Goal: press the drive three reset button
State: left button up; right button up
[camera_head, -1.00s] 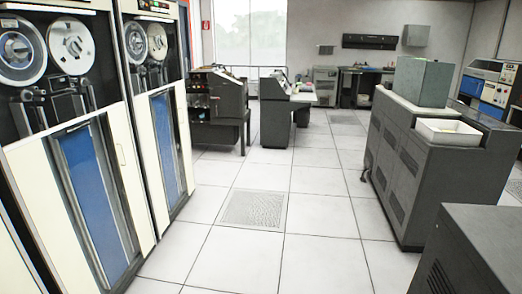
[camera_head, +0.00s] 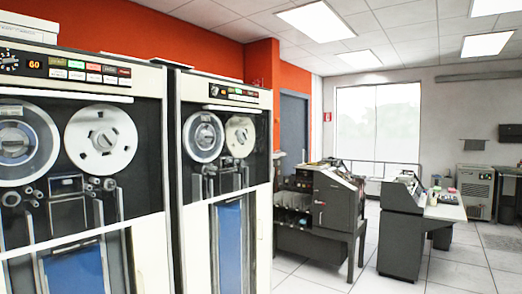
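Two tall tape drives stand side by side at the left. The nearer drive (camera_head: 148,250) has two reels and a top control panel (camera_head: 85,70) with an orange lit number, which looks like 60, and several small coloured buttons. The farther drive (camera_head: 262,210) has a similar panel (camera_head: 234,93), too small to read. I cannot tell which drive is number three or which button is its reset. Neither of my grippers is in view.
A dark card machine (camera_head: 318,215) stands on legs right of the drives, with a grey console desk (camera_head: 405,235) beyond it. A grey cabinet (camera_head: 474,190) stands by the back wall. Open tiled floor (camera_head: 455,272) shows at the lower right.

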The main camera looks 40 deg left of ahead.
aim_at(122, 80)
jog(key=i+l+z, duration=0.15)
jog(key=i+z, duration=0.8)
jog(key=i+j+z, duration=0.45)
jog(key=i, duration=0.15)
jog(key=i+l+u, duration=0.1)
jog(key=u, duration=0.35)
jog(key=i+l+u, duration=0.2)
jog(key=u, duration=0.3)
jog(key=i+l+u, duration=0.2)
jog(key=u, duration=3.35)
jog(key=i+z, duration=0.25)
jog(key=i, duration=0.25)
jog(key=i+j+z, duration=0.3)
jog(key=i, duration=0.15)
jog(key=i+j+z, duration=0.25)
jog(key=i, duration=0.25)
jog(key=i+j+z, duration=0.25)
jog(key=i, duration=0.15)
